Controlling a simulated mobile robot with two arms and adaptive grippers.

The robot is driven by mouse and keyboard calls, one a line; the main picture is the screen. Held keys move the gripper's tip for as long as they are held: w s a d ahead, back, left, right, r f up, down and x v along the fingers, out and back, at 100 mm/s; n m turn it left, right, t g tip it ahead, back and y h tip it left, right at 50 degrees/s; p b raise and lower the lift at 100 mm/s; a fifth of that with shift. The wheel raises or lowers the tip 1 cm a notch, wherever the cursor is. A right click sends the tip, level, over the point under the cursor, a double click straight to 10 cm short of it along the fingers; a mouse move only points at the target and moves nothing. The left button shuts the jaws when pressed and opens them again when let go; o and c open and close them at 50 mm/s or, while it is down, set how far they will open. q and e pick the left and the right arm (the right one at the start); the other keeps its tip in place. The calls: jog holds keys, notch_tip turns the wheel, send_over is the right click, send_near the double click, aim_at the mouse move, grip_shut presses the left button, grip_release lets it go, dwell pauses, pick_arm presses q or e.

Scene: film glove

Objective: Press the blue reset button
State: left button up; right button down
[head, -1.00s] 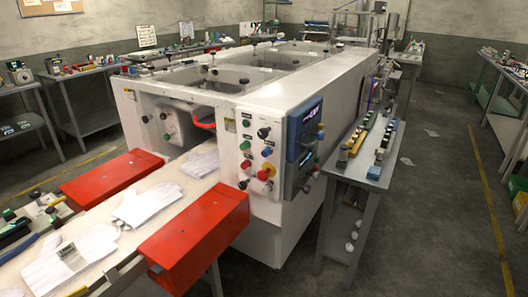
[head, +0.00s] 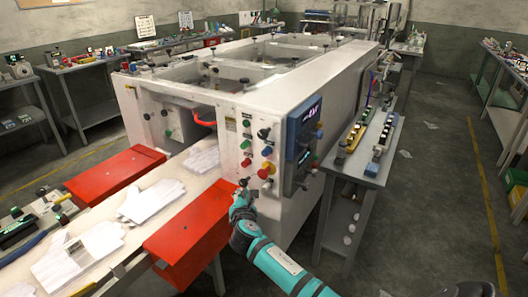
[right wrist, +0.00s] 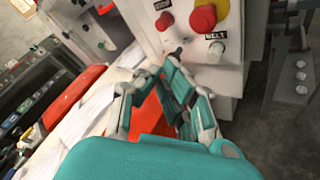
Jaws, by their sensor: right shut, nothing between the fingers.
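The machine's white control panel (head: 255,150) faces me in the head view. It carries green, red and black controls and a red-on-yellow stop knob (head: 266,170). I cannot make out a blue button with certainty. My right gripper (head: 243,186) is shut and empty at the panel's lower left part. In the right wrist view the fingertips (right wrist: 161,70) are just below a black selector (right wrist: 178,52), and I cannot tell whether they touch the panel. My left gripper is not in view.
A blue-framed screen (head: 304,130) juts from the panel's right side. Red guards (head: 190,235) flank the belt with white gloves (head: 150,200) on it. A grey side bench (head: 375,170) stands right of the machine. Floor is free further right.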

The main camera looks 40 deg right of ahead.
aim_at(267, 152)
notch_tip(267, 152, up, 6)
jog(key=h, duration=0.1)
jog(key=shift+w+d+r+n+t, duration=0.25)
jog(key=shift+w+d+n+t, duration=0.05)
jog(key=shift+w+t, duration=0.1)
jog(key=w+d+b, duration=0.1)
jog(key=w+d, duration=0.2)
jog(key=d, duration=0.5)
jog(key=shift+w, duration=0.15)
jog(key=shift+d, duration=0.2)
dwell(1.1)
jog(key=shift+w+d, duration=0.2)
jog(key=shift+d, duration=0.1)
